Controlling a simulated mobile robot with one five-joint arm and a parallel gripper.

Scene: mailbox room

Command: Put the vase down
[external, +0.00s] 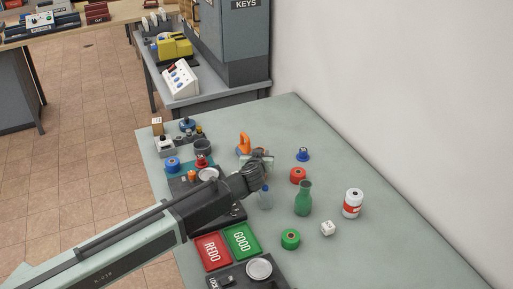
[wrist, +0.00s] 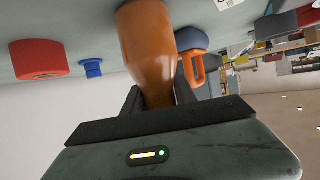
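A glossy orange-brown vase (wrist: 150,45) sits between the fingers of my gripper (wrist: 157,85) in the wrist view. The fingers are closed on its narrow part, and its wider body runs up out of the picture toward the table, as this view is upside down. In the external view my gripper (external: 258,166) is low over the table (external: 390,245), and the arm's end hides the vase there. I cannot tell whether its base touches the table. A green bottle-shaped vase (external: 303,199) stands upright to the right of my gripper.
A clear bottle (external: 265,198) stands close by my gripper. An orange-handled object (external: 244,143) is just behind it. A red roll (external: 298,175), blue spool (external: 303,154), white-red jar (external: 352,203), green roll (external: 290,239) and die (external: 327,228) are around. The table's right front is clear.

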